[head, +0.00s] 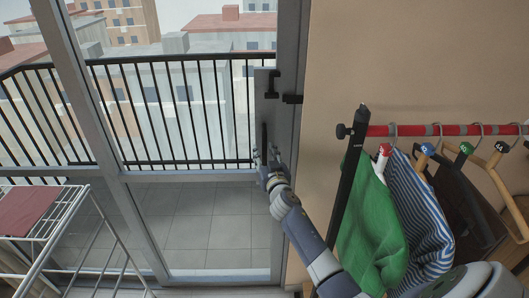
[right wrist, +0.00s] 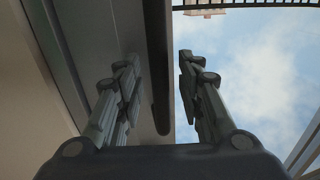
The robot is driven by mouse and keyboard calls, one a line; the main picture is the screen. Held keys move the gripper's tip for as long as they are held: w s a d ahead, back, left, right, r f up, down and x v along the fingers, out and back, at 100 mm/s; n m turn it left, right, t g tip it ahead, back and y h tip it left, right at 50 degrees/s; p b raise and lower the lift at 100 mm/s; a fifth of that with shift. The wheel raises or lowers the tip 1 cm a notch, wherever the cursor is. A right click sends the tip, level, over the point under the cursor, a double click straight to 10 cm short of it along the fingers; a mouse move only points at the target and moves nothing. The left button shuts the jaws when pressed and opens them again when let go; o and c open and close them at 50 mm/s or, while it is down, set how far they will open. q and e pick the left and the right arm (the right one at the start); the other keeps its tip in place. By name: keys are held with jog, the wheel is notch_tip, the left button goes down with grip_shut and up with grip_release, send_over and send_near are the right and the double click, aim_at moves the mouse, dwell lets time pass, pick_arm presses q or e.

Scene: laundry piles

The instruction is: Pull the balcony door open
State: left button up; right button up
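The glazed balcony door (head: 285,120) has a grey frame and stands in front of me, beside the beige wall. A dark vertical bar handle (head: 264,138) is on its grey stile, and a smaller black fitting (head: 272,84) sits above it. My right gripper (head: 262,158) is at the lower end of the bar. In the right wrist view the two fingers of my right gripper (right wrist: 159,62) are spread, with the dark bar (right wrist: 158,100) between them. A gap shows between the bar and each finger. My left gripper is not in view.
A clothes rack with a red rail (head: 410,130) and hanging clothes, including a green garment (head: 372,225), stands close on the right. A white wire drying rack (head: 75,225) is at the left. Beyond the glass are a tiled balcony floor (head: 205,215) and a black railing (head: 180,110).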

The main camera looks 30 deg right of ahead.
jog(key=shift+w+d, duration=0.1)
jog(key=shift+w, duration=0.2)
grip_shut()
